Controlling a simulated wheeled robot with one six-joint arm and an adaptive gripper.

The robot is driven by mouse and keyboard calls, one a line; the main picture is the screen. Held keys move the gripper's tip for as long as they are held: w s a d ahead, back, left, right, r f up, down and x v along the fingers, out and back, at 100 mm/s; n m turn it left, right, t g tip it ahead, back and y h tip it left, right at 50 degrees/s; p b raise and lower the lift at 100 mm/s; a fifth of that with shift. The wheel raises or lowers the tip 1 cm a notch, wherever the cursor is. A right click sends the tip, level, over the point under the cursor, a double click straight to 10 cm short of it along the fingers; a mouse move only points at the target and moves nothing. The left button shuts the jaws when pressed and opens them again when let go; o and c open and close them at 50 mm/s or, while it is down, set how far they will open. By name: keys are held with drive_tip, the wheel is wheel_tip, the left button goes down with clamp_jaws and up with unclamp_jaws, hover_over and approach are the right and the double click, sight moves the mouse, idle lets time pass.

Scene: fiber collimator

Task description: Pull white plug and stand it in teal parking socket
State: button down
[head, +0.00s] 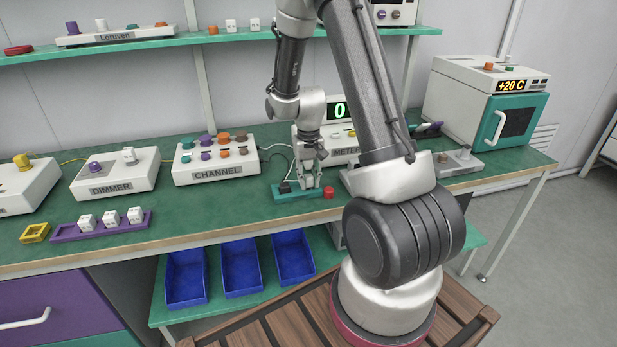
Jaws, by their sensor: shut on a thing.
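My gripper (308,182) points down over the teal parking socket strip (292,197) near the front of the bench. It is shut on a small pale thing that appears to be the white plug, mostly hidden between the fingers. I cannot tell whether the plug is seated in the strip or just above it. A black plug (284,187) stands at the strip's left end. A red piece (328,191) is at its right end.
The CHANNEL box (215,168) with several coloured knobs stands left of my gripper. The METER box (344,150) is behind it, with a cable nearby. The bench front between the two racks is clear.

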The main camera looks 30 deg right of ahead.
drive_tip(key=shift+f, duration=0.3)
drive_tip(key=shift+s+f, duration=0.35)
drive_tip(key=shift+f, duration=0.15)
drive_tip(key=c, duration=1.3)
unclamp_jaws()
drive_tip(key=shift+o, duration=1)
drive_tip(key=shift+w+f, duration=0.15)
drive_tip(key=shift+f, duration=0.05)
drive_tip(key=shift+w+r, duration=0.1)
drive_tip(key=shift+r, duration=0.05)
